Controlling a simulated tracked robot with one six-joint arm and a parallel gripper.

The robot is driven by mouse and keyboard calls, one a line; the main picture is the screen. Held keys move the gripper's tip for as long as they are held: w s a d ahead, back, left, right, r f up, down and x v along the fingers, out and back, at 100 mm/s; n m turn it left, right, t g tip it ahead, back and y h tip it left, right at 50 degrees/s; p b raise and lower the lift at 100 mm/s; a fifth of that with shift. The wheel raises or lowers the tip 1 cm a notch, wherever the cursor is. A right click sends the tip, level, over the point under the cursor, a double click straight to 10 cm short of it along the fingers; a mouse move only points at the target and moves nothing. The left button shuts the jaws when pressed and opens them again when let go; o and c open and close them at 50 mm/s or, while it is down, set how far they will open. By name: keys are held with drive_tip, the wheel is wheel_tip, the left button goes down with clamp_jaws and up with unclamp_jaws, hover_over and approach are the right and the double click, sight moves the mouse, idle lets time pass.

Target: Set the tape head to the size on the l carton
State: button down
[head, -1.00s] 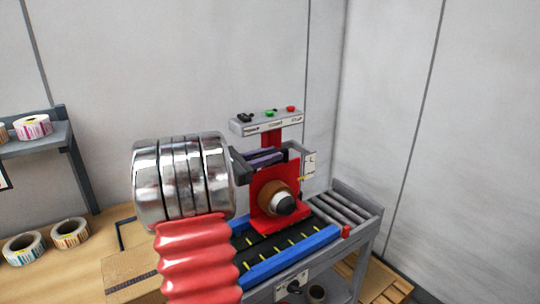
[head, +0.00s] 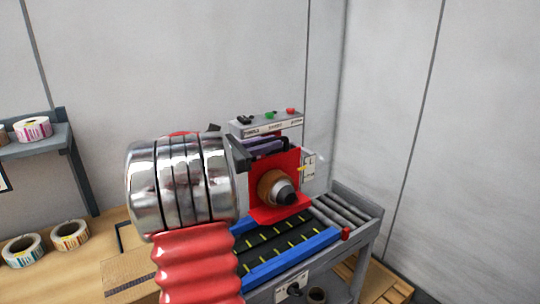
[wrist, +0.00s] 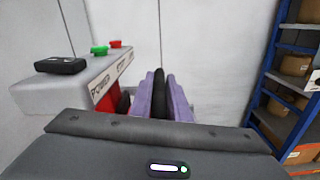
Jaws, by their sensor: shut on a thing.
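The tape head is a red plate (head: 287,163) with a brown tape roll (head: 270,184) and dark hub on its front. It stands above the belt (head: 272,243). A white scale plate (head: 309,165) with small marks is at its right, a yellow pointer (head: 301,169) beside it; the marks are too small to read surely. My gripper (head: 267,144) is behind the top of the red plate. In the wrist view, its purple fingers (wrist: 161,82) are shut on a black bar (wrist: 161,93), which seems part of the tape head. I cannot identify the l carton.
A control bar (head: 268,126) with black, green and red buttons is just above and behind the head. Blue rails (head: 292,257) flank the belt, and rollers (head: 343,212) lie beyond.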

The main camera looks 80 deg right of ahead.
drive_tip(key=shift+r, duration=0.9)
drive_tip(key=c, duration=1.7)
unclamp_jaws()
drive_tip(key=shift+f, duration=0.15)
drive_tip(key=shift+w, duration=0.1)
drive_tip(key=shift+w+a, duration=0.45)
drive_tip(key=shift+a, duration=0.1)
drive_tip(key=v, duration=1.2)
drive_tip(key=shift+w+a, duration=0.1)
drive_tip(key=shift+f, duration=0.1)
